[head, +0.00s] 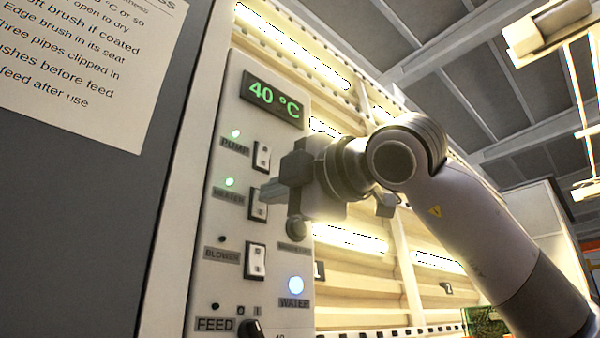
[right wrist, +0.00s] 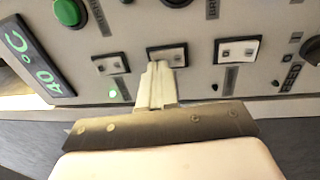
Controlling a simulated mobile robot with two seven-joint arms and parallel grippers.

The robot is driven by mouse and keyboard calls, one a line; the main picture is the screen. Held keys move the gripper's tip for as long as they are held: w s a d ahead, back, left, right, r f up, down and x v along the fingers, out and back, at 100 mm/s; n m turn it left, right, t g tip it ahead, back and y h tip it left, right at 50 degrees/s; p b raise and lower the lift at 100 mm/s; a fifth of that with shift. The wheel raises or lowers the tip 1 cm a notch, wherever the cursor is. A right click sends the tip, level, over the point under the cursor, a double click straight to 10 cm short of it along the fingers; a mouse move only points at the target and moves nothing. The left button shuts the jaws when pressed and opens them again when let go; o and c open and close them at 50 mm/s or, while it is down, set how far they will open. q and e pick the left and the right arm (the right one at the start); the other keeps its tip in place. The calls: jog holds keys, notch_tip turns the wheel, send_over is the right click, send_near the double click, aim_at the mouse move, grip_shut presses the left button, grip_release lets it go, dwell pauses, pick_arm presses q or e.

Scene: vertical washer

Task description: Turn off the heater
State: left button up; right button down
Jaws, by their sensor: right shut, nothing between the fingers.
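The heater switch (head: 258,208) is a white rocker in a dark frame on the light control panel, partly hidden by my right gripper in the head view. The green lamp (head: 228,182) by the heater label is lit. My right gripper (head: 268,193) is shut and empty, its tips at the heater switch. In the right wrist view the closed fingertips (right wrist: 159,72) overlap the edge of the middle rocker, the heater switch (right wrist: 168,53). I cannot tell whether they touch it. My left gripper is not in view.
The pump switch (head: 262,156) is above, with its green lamp (head: 236,133) lit. The blower switch (head: 256,261) is below, its lamp (head: 222,239) dark. A display (head: 272,98) reads 40 °C. A blue water lamp (head: 296,284) and black feed knob (head: 250,329) sit lower.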

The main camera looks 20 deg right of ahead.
jog(key=shift+w+a, duration=0.15)
jog(key=shift+w, duration=0.25)
jog(key=shift+r, duration=0.1)
jog(key=shift+w+r+g+p, duration=0.25)
jog(key=shift+g+p, duration=0.35)
jog(key=shift+p, duration=0.2)
